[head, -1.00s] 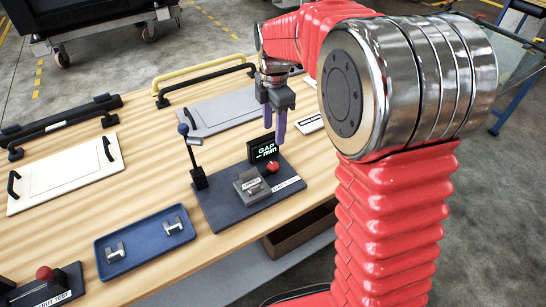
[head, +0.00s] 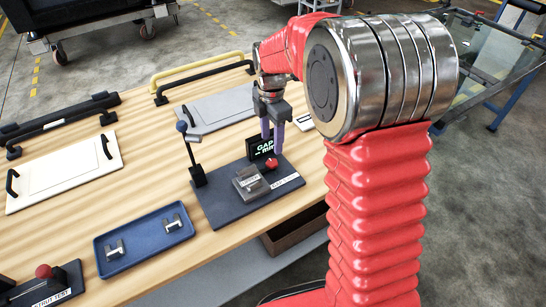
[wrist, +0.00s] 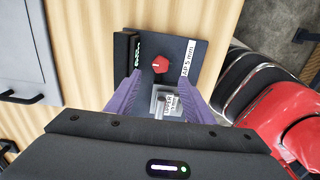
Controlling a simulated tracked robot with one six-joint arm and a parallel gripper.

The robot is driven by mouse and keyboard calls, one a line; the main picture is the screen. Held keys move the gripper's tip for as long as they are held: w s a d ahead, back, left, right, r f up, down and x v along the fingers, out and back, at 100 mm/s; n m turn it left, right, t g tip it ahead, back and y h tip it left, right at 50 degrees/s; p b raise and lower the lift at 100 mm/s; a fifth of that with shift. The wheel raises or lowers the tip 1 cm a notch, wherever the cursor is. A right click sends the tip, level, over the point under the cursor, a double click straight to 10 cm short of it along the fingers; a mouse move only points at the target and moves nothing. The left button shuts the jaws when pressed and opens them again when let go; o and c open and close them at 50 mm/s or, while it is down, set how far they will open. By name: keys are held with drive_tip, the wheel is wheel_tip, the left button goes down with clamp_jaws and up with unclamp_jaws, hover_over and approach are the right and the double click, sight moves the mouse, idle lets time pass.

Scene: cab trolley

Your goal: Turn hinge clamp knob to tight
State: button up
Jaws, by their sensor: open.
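A red knob (head: 271,164) stands on a dark base plate (head: 222,208) beside a grey metal block (head: 249,183). In the wrist view the knob (wrist: 160,64) shows a small white mark on its top, and the block (wrist: 160,98) carries a label. A black gap display (head: 258,148) stands behind the knob, its text partly hidden by a finger. My gripper (head: 272,136) is open and empty, its purple fingers pointing down above the knob. In the wrist view the fingers (wrist: 162,80) spread to either side of the knob and block, apart from the knob.
A lever with a blue ball (head: 181,127) rises at the plate's left. A blue tray (head: 104,268) holds two metal pieces. Pale and grey panels (head: 30,199) (head: 193,105) with handles lie on the wooden bench. Another red knob (head: 43,271) stands at lower left.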

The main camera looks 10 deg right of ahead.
sight(272, 161)
wheel_tip(272, 161, down, 9)
drive_tip(key=shift+r, duration=0.1)
idle(0.3)
drive_tip(key=shift+c, duration=0.3)
drive_tip(key=c, duration=1)
